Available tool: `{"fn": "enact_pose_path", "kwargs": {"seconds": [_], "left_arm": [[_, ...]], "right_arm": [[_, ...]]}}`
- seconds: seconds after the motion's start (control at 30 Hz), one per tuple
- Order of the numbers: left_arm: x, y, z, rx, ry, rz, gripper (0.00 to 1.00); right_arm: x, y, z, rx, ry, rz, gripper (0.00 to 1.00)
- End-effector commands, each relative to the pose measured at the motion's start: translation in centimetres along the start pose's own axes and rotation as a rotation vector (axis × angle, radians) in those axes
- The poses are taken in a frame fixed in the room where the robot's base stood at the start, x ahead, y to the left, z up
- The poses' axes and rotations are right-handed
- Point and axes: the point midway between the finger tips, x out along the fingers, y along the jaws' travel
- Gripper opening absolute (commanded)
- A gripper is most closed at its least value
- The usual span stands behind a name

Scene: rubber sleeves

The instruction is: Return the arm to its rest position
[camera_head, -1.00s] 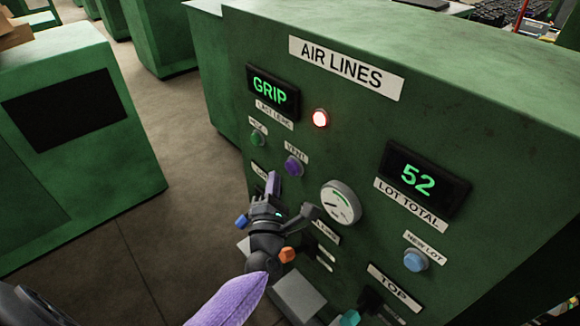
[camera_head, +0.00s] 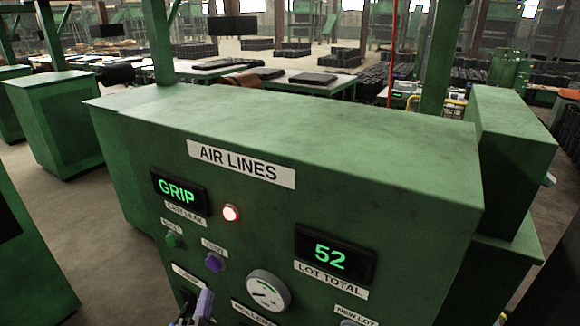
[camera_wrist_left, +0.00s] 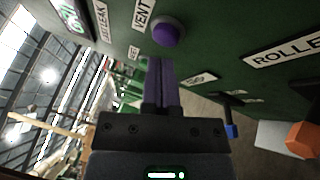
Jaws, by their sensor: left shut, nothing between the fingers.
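My left gripper (camera_head: 205,302) shows at the bottom edge of the head view, in front of the green AIR LINES panel (camera_head: 400,200). Its purple fingers (camera_wrist_left: 163,82) are shut with nothing between them, and they also show in the middle of the left wrist view. The fingers point past the purple VENT button (camera_head: 214,262), which lies just beyond their tips in the wrist view (camera_wrist_left: 167,32). I cannot tell whether they touch the panel. Most of the left arm is below the head view. My right gripper is in neither view.
The panel has a GRIP display (camera_head: 178,192), a lit red-white lamp (camera_head: 231,214), a display reading 52 (camera_head: 334,256), a round gauge (camera_head: 268,291) and a green button (camera_head: 173,240). Green cabinets (camera_head: 62,125) stand at left, with open floor (camera_head: 115,255) between. An orange knob (camera_wrist_left: 302,140) juts out nearby.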

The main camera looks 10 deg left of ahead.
Motion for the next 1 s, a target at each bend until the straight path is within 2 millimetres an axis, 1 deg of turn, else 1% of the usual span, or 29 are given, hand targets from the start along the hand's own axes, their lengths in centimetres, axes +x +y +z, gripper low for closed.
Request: {"fn": "enact_pose_path", "kwargs": {"seconds": [0.03, 0.07, 0.1, 0.13, 0.2, 0.27, 0.3, 0.37, 0.5, 0.57, 0.7, 0.73, 0.8, 0.97, 1.0], "left_arm": [[-1.0, -1.0, 2.8, 0.158, -0.131, -0.108, 0.0], [-2.0, -1.8, 4.4, 0.284, -0.225, -0.181, 0.0], [-3.5, -2.9, 6.2, 0.454, -0.345, -0.274, 0.0], [-4.7, -3.6, 7.0, 0.573, -0.425, -0.335, 0.0], [-7.3, -4.9, 7.9, 0.81, -0.577, -0.455, 0.0], [-9.3, -5.6, 7.9, 0.981, -0.683, -0.543, 0.0], [-10.6, -5.9, 7.6, 1.08, -0.745, -0.597, 0.0], [-12.4, -6.2, 7.0, 1.212, -0.828, -0.676, 0.0], [-16.2, -5.8, 5.0, 1.456, -0.994, -0.854, 0.0], [-17.7, -5.4, 4.1, 1.538, -1.059, -0.932, 0.0], [-21.3, -3.7, 1.7, 1.684, -1.205, -1.126, 0.0], [-21.8, -4.0, 1.2, 1.699, -1.228, -1.158, 0.0], [-21.9, -7.6, 0.3, 1.689, -1.239, -1.167, 0.0], [-22.7, -14.2, -1.6, 1.676, -1.264, -1.192, 0.0], [-23.1, -16.0, -2.1, 1.672, -1.272, -1.2, 0.0]], "right_arm": [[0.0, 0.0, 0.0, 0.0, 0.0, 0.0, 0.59], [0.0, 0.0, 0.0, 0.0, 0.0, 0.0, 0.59], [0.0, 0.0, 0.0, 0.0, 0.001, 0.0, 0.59], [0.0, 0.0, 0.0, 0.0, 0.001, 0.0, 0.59], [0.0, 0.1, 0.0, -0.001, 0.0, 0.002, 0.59], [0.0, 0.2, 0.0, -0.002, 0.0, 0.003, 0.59], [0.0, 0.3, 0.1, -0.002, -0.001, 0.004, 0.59], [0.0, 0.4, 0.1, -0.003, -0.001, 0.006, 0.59], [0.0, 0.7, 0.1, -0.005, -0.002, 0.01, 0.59], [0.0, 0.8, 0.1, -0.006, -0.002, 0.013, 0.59], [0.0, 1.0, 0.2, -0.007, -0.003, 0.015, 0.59], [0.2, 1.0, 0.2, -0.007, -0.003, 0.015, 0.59], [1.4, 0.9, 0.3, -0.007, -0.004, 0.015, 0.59], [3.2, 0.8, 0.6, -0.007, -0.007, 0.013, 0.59], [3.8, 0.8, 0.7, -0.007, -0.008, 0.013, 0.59]]}}
